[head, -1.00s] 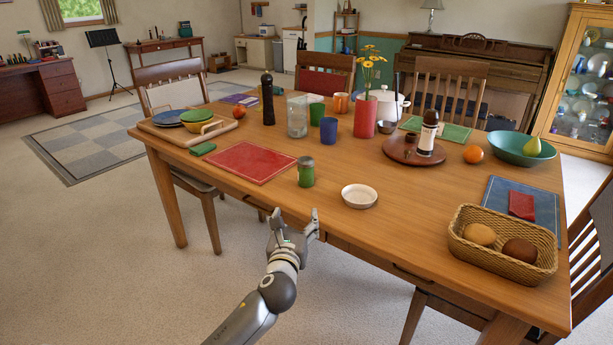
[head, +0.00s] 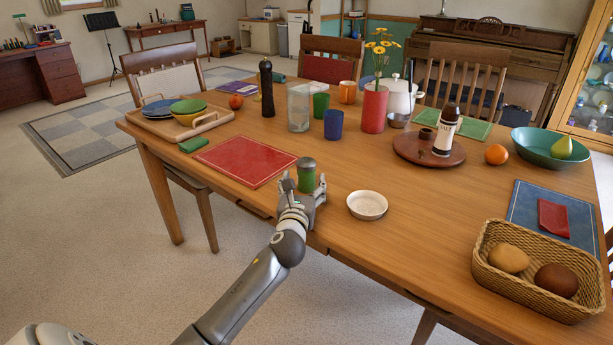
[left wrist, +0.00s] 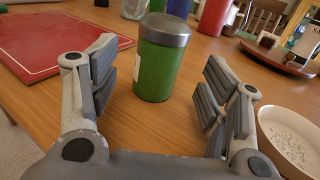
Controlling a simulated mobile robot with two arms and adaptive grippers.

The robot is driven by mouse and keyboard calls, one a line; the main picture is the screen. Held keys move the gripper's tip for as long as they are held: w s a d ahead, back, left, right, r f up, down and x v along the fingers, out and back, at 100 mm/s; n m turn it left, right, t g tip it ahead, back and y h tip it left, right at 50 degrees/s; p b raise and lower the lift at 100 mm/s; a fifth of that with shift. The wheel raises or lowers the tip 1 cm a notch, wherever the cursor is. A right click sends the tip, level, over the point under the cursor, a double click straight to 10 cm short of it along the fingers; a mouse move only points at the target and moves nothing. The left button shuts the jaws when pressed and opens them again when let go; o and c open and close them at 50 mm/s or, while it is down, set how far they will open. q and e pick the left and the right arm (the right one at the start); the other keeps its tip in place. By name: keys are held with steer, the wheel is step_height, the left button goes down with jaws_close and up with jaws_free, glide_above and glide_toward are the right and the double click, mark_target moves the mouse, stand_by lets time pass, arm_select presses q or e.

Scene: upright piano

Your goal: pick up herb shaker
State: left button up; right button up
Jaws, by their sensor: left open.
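The herb shaker (head: 307,177) is a small green jar with a grey metal lid. It stands upright near the front edge of the table, between the red placemat and the white dish. In the left wrist view the herb shaker (left wrist: 161,62) stands just beyond the fingertips, roughly centred in the gap. My left gripper (head: 304,188) is open and empty, level with the jar, its fingers on either side of the line to it. The left wrist view also shows the open fingers (left wrist: 160,85). My right gripper is out of view.
A red placemat (head: 245,160) lies left of the jar. A small white dish (head: 367,205) stands close to its right. Behind are a blue cup (head: 333,125), a glass (head: 298,108) and a red vase (head: 373,108). A wicker basket (head: 530,282) holds bread at the right.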

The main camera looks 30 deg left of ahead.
mark_target(305, 177)
arm_select(q)
steer(key=shift+b+x, duration=0.5)
steer(key=shift+x, duration=2.3)
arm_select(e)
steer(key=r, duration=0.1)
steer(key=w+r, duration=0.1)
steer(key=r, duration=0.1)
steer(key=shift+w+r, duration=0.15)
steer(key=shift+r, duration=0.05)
arm_select(q)
steer(key=shift+s, duration=0.1)
steer(key=shift+c, duration=0.3)
steer(key=c, duration=1.1)
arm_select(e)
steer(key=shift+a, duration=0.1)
arm_select(q)
steer(key=shift+r, duration=0.1)
